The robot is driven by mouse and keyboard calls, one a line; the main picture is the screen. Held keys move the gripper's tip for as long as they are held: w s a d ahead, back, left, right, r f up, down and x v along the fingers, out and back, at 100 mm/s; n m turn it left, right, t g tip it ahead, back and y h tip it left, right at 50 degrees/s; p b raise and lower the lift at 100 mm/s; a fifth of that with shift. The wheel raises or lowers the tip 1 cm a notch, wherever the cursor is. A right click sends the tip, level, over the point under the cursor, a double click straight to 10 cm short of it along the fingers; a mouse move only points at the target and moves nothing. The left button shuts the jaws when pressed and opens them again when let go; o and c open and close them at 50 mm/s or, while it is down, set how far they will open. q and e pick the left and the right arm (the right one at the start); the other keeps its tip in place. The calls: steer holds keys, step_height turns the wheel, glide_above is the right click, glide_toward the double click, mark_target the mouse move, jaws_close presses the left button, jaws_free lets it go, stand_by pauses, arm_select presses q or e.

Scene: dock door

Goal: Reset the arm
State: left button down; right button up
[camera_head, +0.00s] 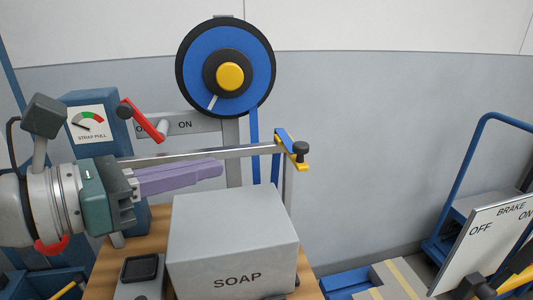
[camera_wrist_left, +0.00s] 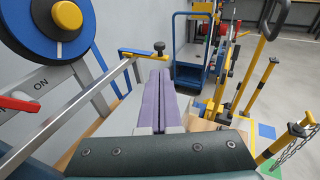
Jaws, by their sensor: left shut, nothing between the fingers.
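My left gripper (camera_head: 221,170) comes in from the left in the head view, with purple fingers closed together and nothing between them. In the left wrist view the same fingers (camera_wrist_left: 158,72) lie side by side with only a thin dark seam. The gripper is in front of a metal bar (camera_head: 205,154) and above and behind the left part of a grey box marked SOAP (camera_head: 235,235). It appears apart from both, though the exact gap is hard to judge. My right gripper is in neither view.
A blue strap wheel (camera_head: 258,59), a red lever (camera_head: 144,122) and a gauge box (camera_head: 88,122) stand behind the wooden table (camera_head: 114,262). A yellow-and-blue clamp (camera_head: 290,147) sits at the bar's end. A BRAKE panel (camera_head: 482,245) and blue cart (camera_head: 466,170) are at right.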

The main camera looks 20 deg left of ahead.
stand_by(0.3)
arm_select(q)
steer(key=s+a+f+n+y, duration=0.1)
steer(key=a+n+y, duration=0.15)
steer(key=n, duration=0.65)
steer(key=s+a+f+n+y+p, duration=0.15)
steer(key=n+y, duration=0.25)
steer(key=n, duration=0.4)
steer(key=s+a+n+y+b, duration=0.15)
steer(key=n+y, duration=0.25)
steer(key=n, duration=0.5)
steer(key=s+d+f+n+g+h+p, duration=0.1)
steer(key=s+d+f+n+g, duration=0.2)
steer(key=s+n+g, duration=0.35)
steer(key=s+d+f+n+g+h+p, duration=0.1)
steer(key=s+d+f+n+g, duration=0.15)
steer(key=s+n, duration=0.55)
step_height(320, 180, up, 37)
steer(key=s+g+p, duration=0.1)
steer(key=s+p, duration=0.1)
steer(key=p, duration=3.5)
